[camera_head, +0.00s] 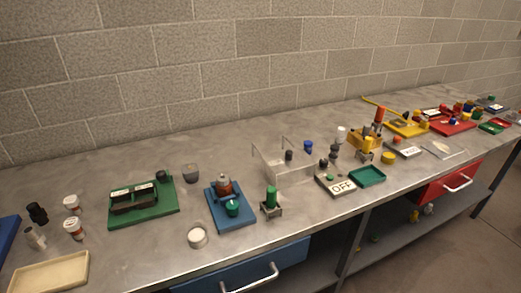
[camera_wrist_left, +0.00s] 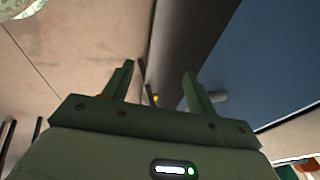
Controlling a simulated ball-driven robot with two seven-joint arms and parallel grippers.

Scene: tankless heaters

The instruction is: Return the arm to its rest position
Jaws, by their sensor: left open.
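My left gripper (camera_wrist_left: 157,85) shows in the left wrist view with its two dark green fingers spread apart. Nothing is between the fingers. Behind them are a dark vertical strip, a pale tan surface on the left and a dark blue panel (camera_wrist_left: 280,60) on the right. Neither arm shows in the head view. My right gripper is in neither view.
A long grey workbench (camera_head: 120,225) runs along a block wall. A blue drawer (camera_head: 245,272) and a red drawer (camera_head: 450,181) sit below.

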